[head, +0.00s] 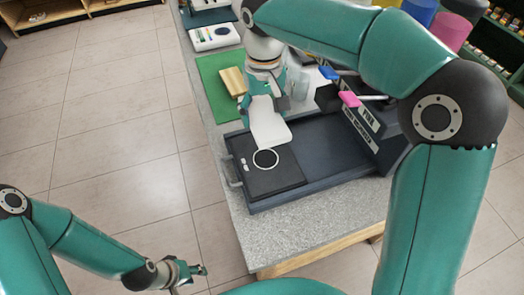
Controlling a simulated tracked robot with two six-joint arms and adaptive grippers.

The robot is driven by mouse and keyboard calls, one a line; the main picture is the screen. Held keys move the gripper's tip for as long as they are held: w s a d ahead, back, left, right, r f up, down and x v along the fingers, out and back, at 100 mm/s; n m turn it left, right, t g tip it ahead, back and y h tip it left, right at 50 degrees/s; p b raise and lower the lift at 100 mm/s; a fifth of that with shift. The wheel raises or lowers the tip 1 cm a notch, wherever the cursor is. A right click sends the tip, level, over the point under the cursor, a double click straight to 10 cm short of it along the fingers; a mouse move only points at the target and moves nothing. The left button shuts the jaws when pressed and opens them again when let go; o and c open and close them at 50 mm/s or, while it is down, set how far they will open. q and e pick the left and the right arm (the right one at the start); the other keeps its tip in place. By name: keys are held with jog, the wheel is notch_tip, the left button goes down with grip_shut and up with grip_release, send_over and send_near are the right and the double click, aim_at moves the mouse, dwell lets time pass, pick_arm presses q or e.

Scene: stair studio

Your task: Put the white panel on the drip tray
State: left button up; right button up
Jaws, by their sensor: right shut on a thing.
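The white panel (270,126) hangs from my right gripper (262,92), which is shut on it. The panel is over the dark drip tray (335,155), near its back left; I cannot tell whether its lower edge touches anything. A black square with a white ring and small white marks (278,183) lies at the left of the tray, just in front of the panel. My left gripper (202,271) is low at the bottom left, off the counter and away from the panel. It is too small to tell whether its fingers are apart.
A dark machine with pink (349,99) and blue (329,73) handles stands at the tray's right. A green mat (215,85) with a tan block (233,82) lies behind the tray. A white device (213,36) is further back. The grey counter's front strip (310,225) is clear.

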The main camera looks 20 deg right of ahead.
aim_at(266, 158)
jog(key=f, duration=1.4)
jog(key=shift+d+f, duration=0.3)
jog(key=shift+f, duration=0.1)
jog(key=shift+s, duration=0.1)
jog(key=o, duration=1.2)
notch_tip(266, 158, up, 12)
jog(key=shift+r, duration=0.1)
